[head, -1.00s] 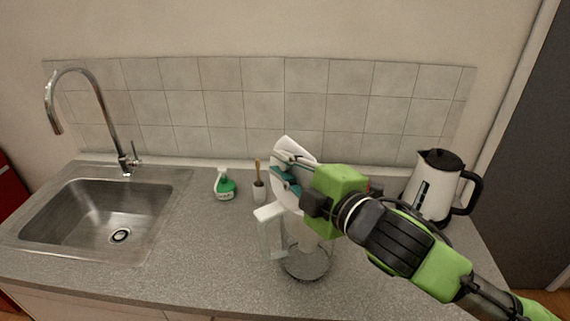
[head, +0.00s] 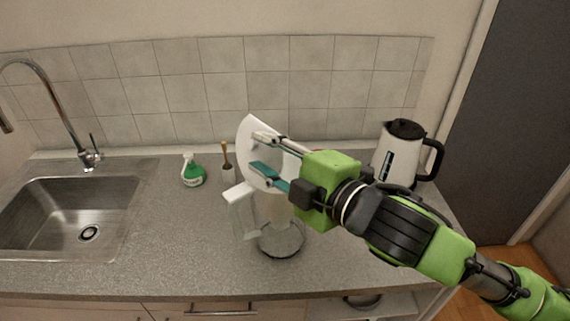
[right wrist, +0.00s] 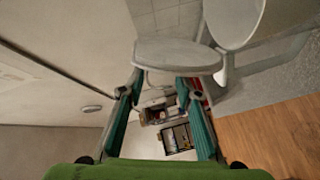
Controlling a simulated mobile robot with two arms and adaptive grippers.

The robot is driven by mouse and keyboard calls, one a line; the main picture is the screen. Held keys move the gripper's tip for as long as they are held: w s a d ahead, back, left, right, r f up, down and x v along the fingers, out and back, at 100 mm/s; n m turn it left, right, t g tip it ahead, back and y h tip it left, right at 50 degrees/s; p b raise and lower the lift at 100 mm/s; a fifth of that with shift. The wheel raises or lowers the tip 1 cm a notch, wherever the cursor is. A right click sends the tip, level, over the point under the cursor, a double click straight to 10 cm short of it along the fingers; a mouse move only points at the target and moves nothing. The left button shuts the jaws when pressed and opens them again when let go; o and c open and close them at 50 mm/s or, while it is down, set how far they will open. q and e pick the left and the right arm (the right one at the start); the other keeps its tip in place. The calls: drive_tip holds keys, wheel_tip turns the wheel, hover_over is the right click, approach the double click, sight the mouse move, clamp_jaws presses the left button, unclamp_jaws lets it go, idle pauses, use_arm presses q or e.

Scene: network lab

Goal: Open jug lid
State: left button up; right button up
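The jug (head: 272,208) stands upright on the counter, with a clear body and a white handle at its left. Its white lid (head: 248,130) is raised and stands steeply above the jug. My right gripper (head: 260,153) is at the lid's right side, its teal-padded fingers spread apart with nothing clearly gripped. The right wrist view shows the open fingers (right wrist: 160,105), with a white disc-shaped part (right wrist: 178,56) just beyond the tips and another white disc (right wrist: 235,20) above right. I cannot tell whether a finger touches the lid. My left gripper is out of view.
A white kettle (head: 388,155) with a black lid stands behind my right arm. The sink (head: 65,215) is at far left. The counter front (head: 190,265) is clear.

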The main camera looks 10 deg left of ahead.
drive_tip(key=f+v, duration=0.1)
drive_tip(key=v, duration=0.5)
drive_tip(key=shift+s+d+r, duration=0.3)
drive_tip(key=shift+d+r, duration=0.05)
drive_tip(key=shift+r, duration=0.15)
